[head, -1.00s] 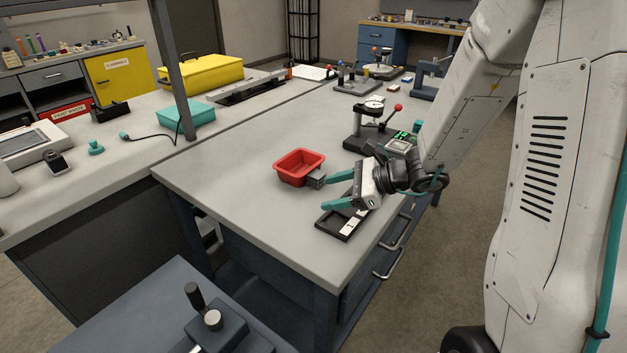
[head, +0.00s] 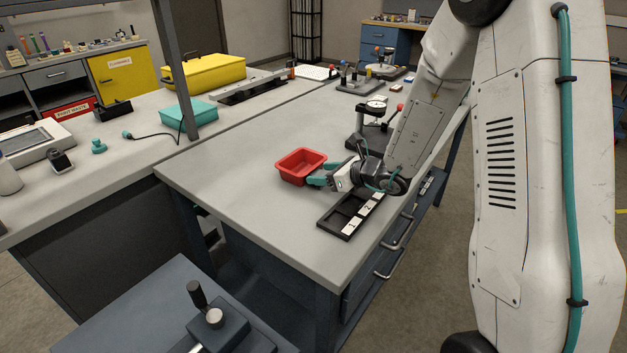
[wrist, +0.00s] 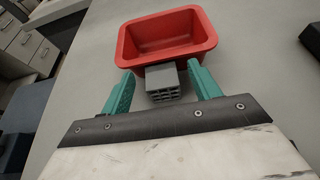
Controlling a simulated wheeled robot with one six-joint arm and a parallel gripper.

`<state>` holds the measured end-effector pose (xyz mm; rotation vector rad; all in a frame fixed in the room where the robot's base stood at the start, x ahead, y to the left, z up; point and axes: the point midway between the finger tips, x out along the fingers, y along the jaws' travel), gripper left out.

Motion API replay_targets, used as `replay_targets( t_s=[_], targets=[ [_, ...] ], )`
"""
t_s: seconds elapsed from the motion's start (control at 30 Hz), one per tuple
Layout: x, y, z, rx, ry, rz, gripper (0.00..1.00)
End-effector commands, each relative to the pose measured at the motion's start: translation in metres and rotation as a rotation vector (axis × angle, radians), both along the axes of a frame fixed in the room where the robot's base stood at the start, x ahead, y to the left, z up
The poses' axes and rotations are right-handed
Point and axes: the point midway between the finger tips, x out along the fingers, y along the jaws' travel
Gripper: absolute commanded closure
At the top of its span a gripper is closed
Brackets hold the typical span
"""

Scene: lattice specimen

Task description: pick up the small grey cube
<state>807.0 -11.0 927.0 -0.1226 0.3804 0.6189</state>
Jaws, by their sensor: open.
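The small grey cube (wrist: 162,83) shows in the wrist view, with a lattice pattern on its near face. It stands on the bench right beside the near wall of a red tray (wrist: 166,57). My gripper (wrist: 160,78) is open, with one teal finger on each side of the cube and a gap visible to each. In the head view my gripper (head: 318,180) is low over the bench at the near right of the red tray (head: 301,166); its fingers and body hide the cube there.
A black slotted tray (head: 349,217) with numbered labels lies near the bench's front edge, beside my wrist. A dial gauge stand (head: 372,125) stands behind my gripper. The grey bench top (head: 230,165) is clear left of the red tray.

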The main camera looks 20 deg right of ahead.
Motion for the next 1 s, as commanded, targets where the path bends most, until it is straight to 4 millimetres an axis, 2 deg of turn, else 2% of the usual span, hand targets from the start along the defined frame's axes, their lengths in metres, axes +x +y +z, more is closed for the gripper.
replay_targets(
  t_s=[0.2, 0.23, 0.4, 0.47, 0.5, 0.77, 1.0],
  targets=[
    [0.003, 0.001, -0.001, 0.0, 0.0, -0.001, 0.38],
    [0.003, 0.001, -0.001, 0.0, 0.0, -0.001, 0.41],
    [0.002, 0.002, -0.001, 0.0, 0.0, 0.0, 0.86],
    [0.002, 0.002, -0.001, 0.0, 0.0, 0.0, 0.86],
    [0.002, 0.002, -0.001, -0.001, -0.001, 0.0, 0.89],
    [0.003, 0.001, 0.003, -0.001, -0.002, 0.0, 0.89],
    [0.003, -0.002, 0.032, -0.002, -0.005, -0.004, 0.89]
  ],
)
